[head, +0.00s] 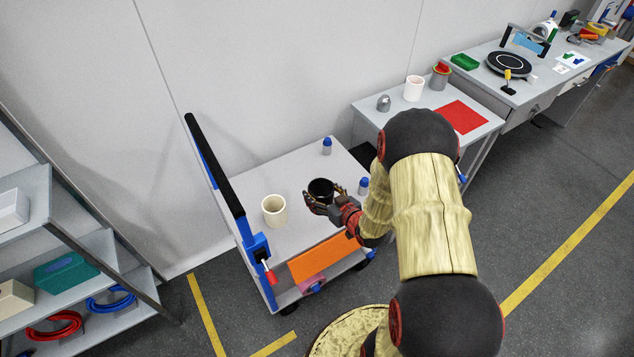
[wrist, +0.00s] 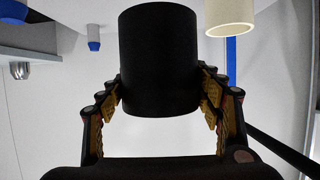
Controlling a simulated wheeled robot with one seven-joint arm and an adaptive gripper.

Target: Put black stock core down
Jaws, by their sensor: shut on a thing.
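The black stock core (head: 321,189) is a dark cylinder in the head view, over the grey top of the cart (head: 300,228). In the wrist view the core (wrist: 160,55) fills the upper middle, with a gripper finger on each side. My gripper (head: 324,201) is shut on it. The fingers also show in the wrist view (wrist: 161,103). Whether the core's base touches the cart top is hard to tell.
A cream cylinder (head: 274,210) stands left of the core on the cart. Blue-capped items (head: 327,146) (head: 363,186) stand behind it and to its right. The cart's black handle (head: 215,165) rises at left. A table with a red sheet (head: 461,117) is at right.

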